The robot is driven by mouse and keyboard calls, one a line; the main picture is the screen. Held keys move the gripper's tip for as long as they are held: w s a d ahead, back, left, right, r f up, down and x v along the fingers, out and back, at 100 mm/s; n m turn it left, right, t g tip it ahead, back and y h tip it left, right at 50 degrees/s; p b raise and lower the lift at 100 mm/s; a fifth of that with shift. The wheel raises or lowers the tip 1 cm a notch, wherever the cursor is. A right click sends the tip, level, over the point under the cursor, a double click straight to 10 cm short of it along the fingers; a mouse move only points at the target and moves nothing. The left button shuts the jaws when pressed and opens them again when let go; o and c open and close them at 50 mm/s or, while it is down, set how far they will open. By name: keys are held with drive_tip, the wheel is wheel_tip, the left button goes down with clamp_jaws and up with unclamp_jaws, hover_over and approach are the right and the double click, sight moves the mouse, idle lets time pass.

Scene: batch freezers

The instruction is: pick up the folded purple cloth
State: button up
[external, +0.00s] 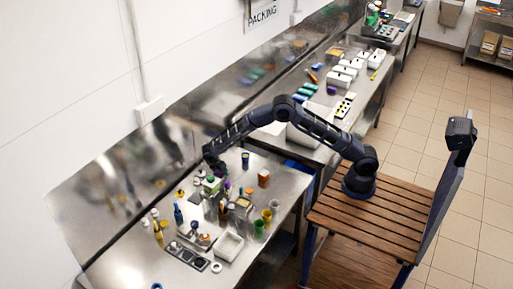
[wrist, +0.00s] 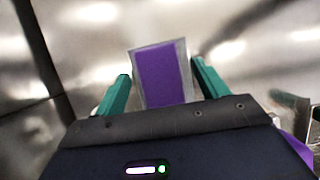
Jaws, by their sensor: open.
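A flat purple rectangle with a pale grey border, which looks like the folded purple cloth (wrist: 162,76), shows in the wrist view just past my gripper's body. My gripper (wrist: 160,72) is open, with one teal finger on each side of it and a gap to each. I cannot tell how far below the fingertips it lies. In the external view my gripper (external: 216,172) is low over the crowded left steel table, and the cloth cannot be made out clearly there. Another bit of purple (wrist: 301,150) shows at the wrist view's lower right edge.
Bottles, cups and small boxes crowd the left steel table (external: 134,262) around my gripper. A steel backsplash (external: 120,180) rises behind. A second table (external: 320,155) holds white tubs.

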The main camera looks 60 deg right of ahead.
drive_tip(key=c, duration=1.1)
drive_tip(key=shift+r, duration=0.15)
